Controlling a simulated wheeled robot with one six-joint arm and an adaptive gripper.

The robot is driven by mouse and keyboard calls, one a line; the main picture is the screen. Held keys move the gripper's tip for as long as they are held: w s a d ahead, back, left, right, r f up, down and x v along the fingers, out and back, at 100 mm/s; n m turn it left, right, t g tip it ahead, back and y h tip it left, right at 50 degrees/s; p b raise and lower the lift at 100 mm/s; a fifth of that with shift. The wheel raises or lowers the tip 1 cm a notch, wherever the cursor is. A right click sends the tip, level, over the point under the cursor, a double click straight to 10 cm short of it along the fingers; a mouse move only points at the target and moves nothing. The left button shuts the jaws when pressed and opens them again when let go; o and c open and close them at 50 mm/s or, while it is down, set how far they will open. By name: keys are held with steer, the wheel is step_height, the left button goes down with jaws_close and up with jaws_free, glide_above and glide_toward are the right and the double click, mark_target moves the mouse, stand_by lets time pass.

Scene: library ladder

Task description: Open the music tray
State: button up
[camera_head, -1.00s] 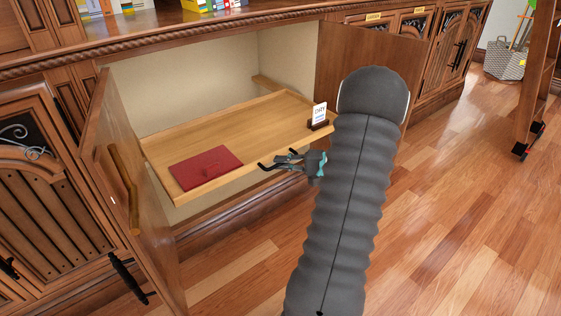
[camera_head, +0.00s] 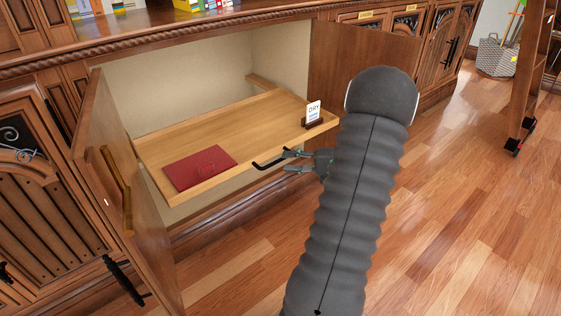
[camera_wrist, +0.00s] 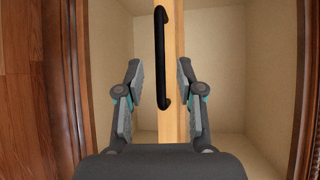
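The music tray (camera_head: 235,122) is a light wooden pull-out shelf, drawn partly out of the open cabinet between two doors. Its black bar handle (camera_head: 268,162) is on the front edge. In the wrist view the handle (camera_wrist: 162,60) runs up and down on the tray's pale front edge (camera_wrist: 173,120). My gripper (camera_head: 290,161) is at the front of the tray by the handle. Its two fingers (camera_wrist: 160,82) are spread on either side of the handle, with visible gaps, and hold nothing. A red folder (camera_head: 200,167) and a small "DRY" card (camera_head: 313,111) are on the tray.
The left cabinet door (camera_head: 125,190) stands open close to the tray's left side. The right door (camera_head: 362,62) is open behind my arm. A wheeled ladder (camera_head: 528,75) and a grey basket (camera_head: 499,58) are at the far right. The wooden floor in front is clear.

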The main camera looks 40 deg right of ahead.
steer(key=v, duration=0.7)
steer(key=shift+s+d, duration=0.2)
steer(key=shift+s, duration=0.05)
stand_by(0.3)
steer(key=s+a+f+m+g, duration=0.3)
steer(key=s+a+f+g, duration=0.1)
steer(key=f, duration=0.3)
steer(key=s+a+r+n+g+h+p, duration=0.1)
steer(key=a+r+g+h, duration=0.15)
steer(key=a+g, duration=0.35)
steer(key=s+a+r+n+t+h+p, duration=0.1)
steer(key=a+r+n+h+p, duration=0.1)
steer(key=a+r+n, duration=0.5)
steer(key=s+a+r+n+t+h+p, duration=0.1)
steer(key=a+r+n, duration=0.6)
steer(key=a+r, duration=0.8)
steer(key=s+a+h+p, duration=0.1)
steer(key=a+h+p, duration=0.1)
steer(key=a, duration=0.6)
steer(key=shift+r+n+h, duration=0.3)
steer(key=shift+r+h, duration=0.1)
steer(key=shift+h, duration=0.35)
steer(key=shift+s, duration=0.25)
